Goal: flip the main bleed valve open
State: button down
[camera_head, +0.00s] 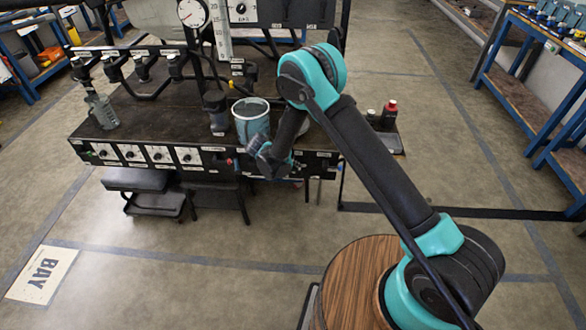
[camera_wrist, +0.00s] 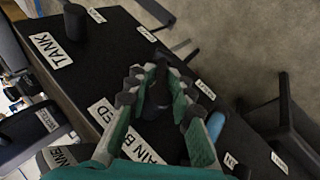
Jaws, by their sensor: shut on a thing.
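My gripper (camera_wrist: 158,84) is at the front face of the dark bench, with its two ridged teal fingers closed around a small dark part, which looks like the handle of the main bleed valve (camera_wrist: 156,98). A white label with partly covered letters reading like "MAIN BLEED" (camera_wrist: 112,122) lies beside it. The fingers hide much of the handle, and its exact angle is hard to tell. In the head view my gripper (camera_head: 268,160) is at the bench's front edge, just below the blue-grey bucket, and the valve is hidden behind it.
The bucket (camera_head: 251,122) stands on the bench (camera_head: 150,110) close above my gripper. A blue part (camera_wrist: 217,124) is just right of the fingers. A row of dials (camera_head: 146,153) is on the front panel. Red-capped bottles (camera_head: 389,115) stand at right.

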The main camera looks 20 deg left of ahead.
jog(key=h, duration=0.1)
jog(key=n+t+h, duration=0.1)
jog(key=h, duration=0.1)
jog(key=t+h, duration=0.1)
jog(key=h, duration=0.1)
jog(key=shift+d+r, duration=0.15)
jog(key=shift+r, duration=0.15)
jog(key=shift+n+h, duration=0.3)
jog(key=shift+h, duration=0.1)
jog(key=c, duration=1.6)
grip_release()
jog(key=shift+r, duration=0.1)
jog(key=v, duration=0.7)
jog(key=shift+s, duration=0.15)
